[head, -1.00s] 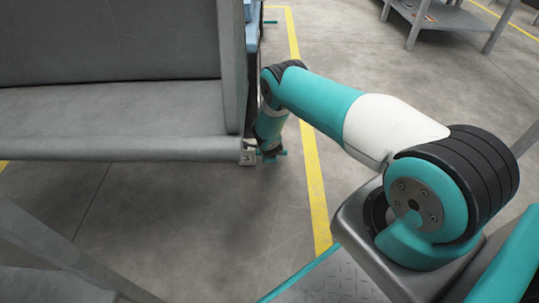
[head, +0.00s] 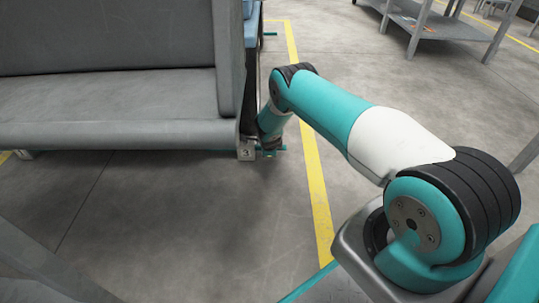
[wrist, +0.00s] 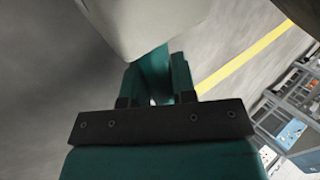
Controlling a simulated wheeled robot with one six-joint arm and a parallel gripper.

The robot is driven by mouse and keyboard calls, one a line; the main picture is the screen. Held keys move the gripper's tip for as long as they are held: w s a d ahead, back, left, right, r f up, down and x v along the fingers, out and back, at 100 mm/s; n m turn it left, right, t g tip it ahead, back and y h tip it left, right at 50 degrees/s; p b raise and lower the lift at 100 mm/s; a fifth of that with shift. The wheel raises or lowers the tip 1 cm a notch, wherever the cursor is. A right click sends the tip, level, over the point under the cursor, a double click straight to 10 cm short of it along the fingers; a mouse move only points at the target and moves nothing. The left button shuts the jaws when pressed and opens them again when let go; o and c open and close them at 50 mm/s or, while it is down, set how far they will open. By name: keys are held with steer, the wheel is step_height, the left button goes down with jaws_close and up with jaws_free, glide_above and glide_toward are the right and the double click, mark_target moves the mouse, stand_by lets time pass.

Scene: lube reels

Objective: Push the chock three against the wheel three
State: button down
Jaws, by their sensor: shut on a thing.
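A pale block marked 3 (head: 246,150), which looks like chock three, sits on the floor at the right front corner of the grey bench-like unit. My gripper (head: 270,150) is low beside its right side. In the wrist view, my gripper (wrist: 155,85) is shut on a teal stem (wrist: 154,70) that runs up to a pale block (wrist: 140,22). The stem looks like the chock's handle. I cannot see wheel three; it is hidden at or behind that corner. Whether the block touches a wheel cannot be told.
The grey unit (head: 110,135) fills the left, its front lip low over the floor. A yellow floor line (head: 314,180) runs to the right of my gripper. A grey metal table (head: 440,25) stands at the back right. Floor in front of the unit is clear.

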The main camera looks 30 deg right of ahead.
steer(key=shift+w+d, duration=0.15)
steer(key=shift+w, duration=0.05)
steer(key=c, duration=0.8)
jaws_free()
steer(key=shift+c, duration=0.2)
steer(key=shift+s+f, duration=0.1)
steer(key=p+v, duration=1.1)
steer(key=v, duration=0.6)
steer(key=shift+r, duration=0.3)
steer(key=shift+s, duration=0.15)
